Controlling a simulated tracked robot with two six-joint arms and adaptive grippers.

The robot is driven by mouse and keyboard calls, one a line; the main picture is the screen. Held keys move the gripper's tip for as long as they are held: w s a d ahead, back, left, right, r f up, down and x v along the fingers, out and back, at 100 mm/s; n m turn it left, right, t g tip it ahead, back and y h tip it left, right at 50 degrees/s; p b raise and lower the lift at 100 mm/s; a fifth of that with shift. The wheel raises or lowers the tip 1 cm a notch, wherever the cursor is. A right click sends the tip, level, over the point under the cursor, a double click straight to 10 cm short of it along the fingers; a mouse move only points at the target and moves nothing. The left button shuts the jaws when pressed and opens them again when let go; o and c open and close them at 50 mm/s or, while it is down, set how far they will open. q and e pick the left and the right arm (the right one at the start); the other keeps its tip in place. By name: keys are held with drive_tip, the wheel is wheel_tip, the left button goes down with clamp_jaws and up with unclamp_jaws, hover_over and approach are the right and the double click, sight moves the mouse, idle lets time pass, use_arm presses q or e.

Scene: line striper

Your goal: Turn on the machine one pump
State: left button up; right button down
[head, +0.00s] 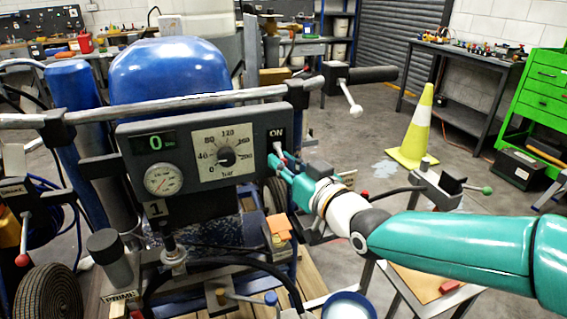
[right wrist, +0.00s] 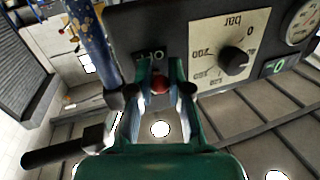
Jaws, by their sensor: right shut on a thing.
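The machine's grey control panel (head: 205,150), marked 1, faces me in the head view. It has a green display (head: 155,142) reading 0, a small round gauge (head: 163,179) and a bar dial with a black knob (head: 227,158). At its right side is a pump switch, with ON above it in the head view. My right gripper (head: 277,160) is at this switch. In the right wrist view its fingers (right wrist: 160,88) are shut on the red-tipped switch lever (right wrist: 160,83), near the OFF label (right wrist: 150,56). I cannot tell the lever's exact position. My left gripper is not in view.
A handlebar (head: 190,103) runs behind the panel, with a blue tank (head: 168,75) beyond. A yellow cone (head: 416,130), a dark workbench (head: 460,70) and a green cabinet (head: 540,95) stand at right.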

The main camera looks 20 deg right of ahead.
sight(284, 159)
drive_tip(key=shift+r+g+p, duration=0.3)
drive_tip(key=shift+r+p, duration=0.05)
drive_tip(key=shift+p, duration=0.4)
wheel_tip(284, 159, up, 3)
drive_tip(key=g+p, duration=0.4)
drive_tip(key=p, duration=0.4)
drive_tip(key=m+g+h+p, duration=0.1)
drive_tip(key=g+p, duration=0.3)
drive_tip(key=p, duration=0.4)
drive_tip(key=shift+r+m+h, duration=0.2)
drive_tip(key=shift+m+h, duration=0.1)
drive_tip(key=shift+g+p, duration=0.5)
drive_tip(key=shift+p, duration=0.3)
drive_tip(key=shift+f, duration=0.1)
drive_tip(key=c, duration=1.1)
unclamp_jaws()
drive_tip(key=shift+w, duration=0.1)
